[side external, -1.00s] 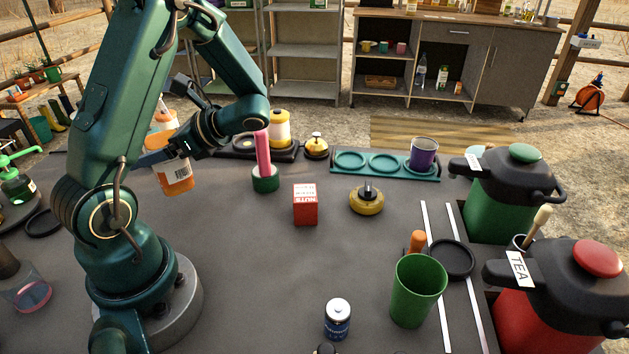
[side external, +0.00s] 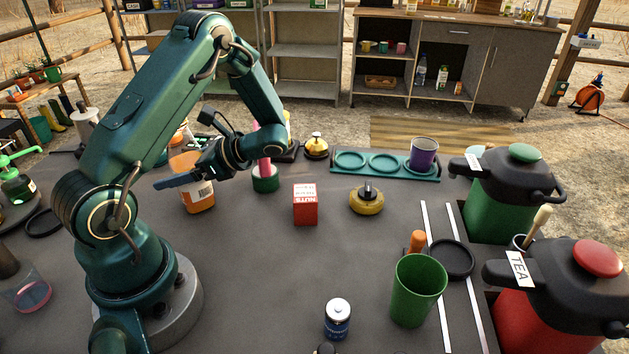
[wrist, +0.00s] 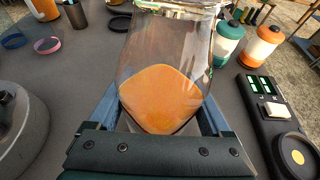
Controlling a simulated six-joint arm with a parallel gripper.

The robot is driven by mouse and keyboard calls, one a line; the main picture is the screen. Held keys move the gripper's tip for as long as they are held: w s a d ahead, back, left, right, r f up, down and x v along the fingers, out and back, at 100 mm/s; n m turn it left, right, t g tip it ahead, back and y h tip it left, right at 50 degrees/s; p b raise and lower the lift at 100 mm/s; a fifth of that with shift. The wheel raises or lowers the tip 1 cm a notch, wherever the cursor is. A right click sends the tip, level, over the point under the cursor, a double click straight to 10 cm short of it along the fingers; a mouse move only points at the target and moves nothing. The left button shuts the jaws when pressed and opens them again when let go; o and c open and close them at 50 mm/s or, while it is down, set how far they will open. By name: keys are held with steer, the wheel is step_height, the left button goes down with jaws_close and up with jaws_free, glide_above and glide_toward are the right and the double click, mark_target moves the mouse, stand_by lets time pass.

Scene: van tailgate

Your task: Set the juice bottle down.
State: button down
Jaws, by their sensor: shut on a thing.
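The juice bottle (side external: 200,195) is clear with orange juice and a white barcode label. In the side external view it is near upright, low over the grey work surface, left of the pink-and-green item. I cannot tell whether its base touches the surface. My gripper (side external: 176,181) is shut on the bottle from the side, with a finger across its front. In the wrist view the bottle (wrist: 165,95) fills the space between both blue fingers, and the orange juice shows inside it. My arm hides part of the bottle's top.
A pink-and-green item (side external: 265,181), a red nuts box (side external: 305,205) and a yellow round pot (side external: 367,200) stand to the right. A teal tray (side external: 385,165) lies behind them. The grey surface (side external: 250,270) in front of the bottle is clear.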

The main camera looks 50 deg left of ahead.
mark_target(187, 131)
jaws_free()
steer(key=v, duration=0.5)
steer(key=shift+w+d+r, duration=0.1)
steer(key=shift+w+d, duration=0.05)
step_height(187, 131, up, 7)
steer(key=shift+f, duration=0.1)
